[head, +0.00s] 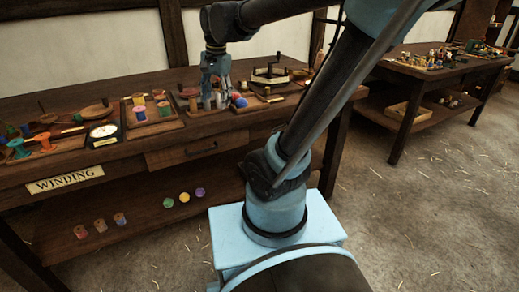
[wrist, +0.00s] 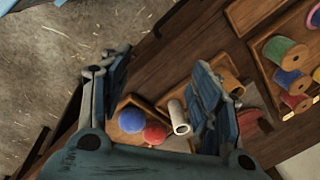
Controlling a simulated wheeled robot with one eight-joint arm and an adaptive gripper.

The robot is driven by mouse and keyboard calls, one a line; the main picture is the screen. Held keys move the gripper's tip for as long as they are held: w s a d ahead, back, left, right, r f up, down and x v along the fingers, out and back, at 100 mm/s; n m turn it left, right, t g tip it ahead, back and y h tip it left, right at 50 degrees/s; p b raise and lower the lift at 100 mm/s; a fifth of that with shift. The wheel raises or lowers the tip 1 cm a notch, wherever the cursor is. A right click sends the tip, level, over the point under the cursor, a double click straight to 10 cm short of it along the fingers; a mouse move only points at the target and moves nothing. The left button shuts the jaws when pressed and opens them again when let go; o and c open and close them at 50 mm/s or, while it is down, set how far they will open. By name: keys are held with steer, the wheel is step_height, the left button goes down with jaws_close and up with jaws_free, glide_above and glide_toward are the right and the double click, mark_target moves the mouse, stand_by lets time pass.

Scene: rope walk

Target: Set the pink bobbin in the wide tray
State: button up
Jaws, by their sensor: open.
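My gripper (head: 214,88) is open and points down over the middle of the winding bench. In the wrist view its fingers (wrist: 162,88) are spread wide, with nothing held between them. A pale upright cylinder (wrist: 179,118) shows below, nearer the right finger. A reddish-pink spool (head: 139,113) stands with green, blue and yellow spools on a wooden tray (head: 150,129) left of my gripper; a red spool also shows in the wrist view (wrist: 296,102). I cannot tell for certain which piece is the pink bobbin, nor which tray is the wide one. My fingers partly hide the pieces beneath.
A blue ball (wrist: 131,120) and a red ball (wrist: 155,133) lie in a small tray beside the cylinder. A dial (head: 103,132) stands left on the bench. The lower shelf (head: 145,228) holds several small pieces. A second table (head: 440,70) stands at right.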

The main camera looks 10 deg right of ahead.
steer(key=s+d+f+n+h, duration=0.1)
steer(key=s+d+f+n, duration=0.7)
steer(key=s+d+f, duration=0.4)
step_height(320, 180, down, 3)
steer(key=shift+s+r+n+t, duration=0.15)
steer(key=shift+s+n+t, duration=0.2)
steer(key=shift+s, duration=0.55)
steer(key=shift+d, duration=0.1)
